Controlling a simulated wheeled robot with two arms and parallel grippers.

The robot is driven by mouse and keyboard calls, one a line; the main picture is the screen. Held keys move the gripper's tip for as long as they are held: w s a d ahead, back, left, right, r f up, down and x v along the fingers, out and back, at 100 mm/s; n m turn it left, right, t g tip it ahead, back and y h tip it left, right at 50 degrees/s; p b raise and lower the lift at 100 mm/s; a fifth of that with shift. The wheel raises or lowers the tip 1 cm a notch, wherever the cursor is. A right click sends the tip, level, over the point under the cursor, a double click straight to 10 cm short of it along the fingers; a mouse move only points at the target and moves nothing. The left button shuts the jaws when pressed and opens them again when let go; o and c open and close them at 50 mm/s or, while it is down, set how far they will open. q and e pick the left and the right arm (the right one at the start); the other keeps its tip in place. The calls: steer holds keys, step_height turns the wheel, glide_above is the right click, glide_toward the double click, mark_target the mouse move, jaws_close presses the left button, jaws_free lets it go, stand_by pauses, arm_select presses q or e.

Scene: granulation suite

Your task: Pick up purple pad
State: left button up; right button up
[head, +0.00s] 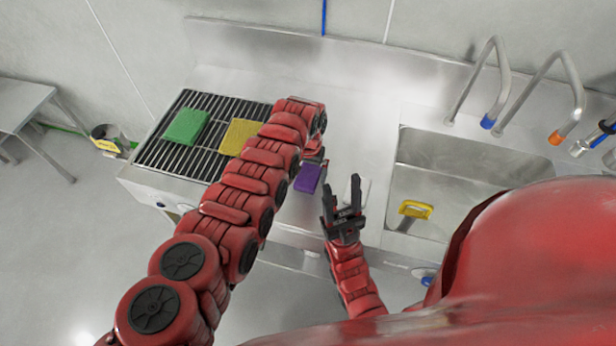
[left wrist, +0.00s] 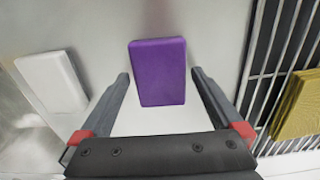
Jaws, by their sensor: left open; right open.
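The purple pad (head: 308,178) lies flat on the steel counter, between the drain grate and the sink. In the left wrist view the purple pad (left wrist: 160,72) is ahead of and between the fingers of my left gripper (left wrist: 160,78), which is open and empty. In the head view my left arm reaches over the counter, and its gripper (head: 318,160) is mostly hidden by the arm beside the pad. My right gripper (head: 340,195) is open and empty, to the right of the purple pad, near the white pad.
A white pad (head: 355,190) lies right of the purple one and shows in the left wrist view (left wrist: 52,83). A green pad (head: 187,127) and a yellow pad (head: 239,136) lie on the black grate (head: 160,154). The sink (head: 470,150) holds a yellow-handled item (head: 415,209).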

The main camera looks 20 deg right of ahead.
arm_select(q)
steer(key=shift+f, duration=0.25)
steer(key=shift+c, duration=0.2)
steer(key=c, duration=1.2)
steer(key=shift+r, duration=0.15)
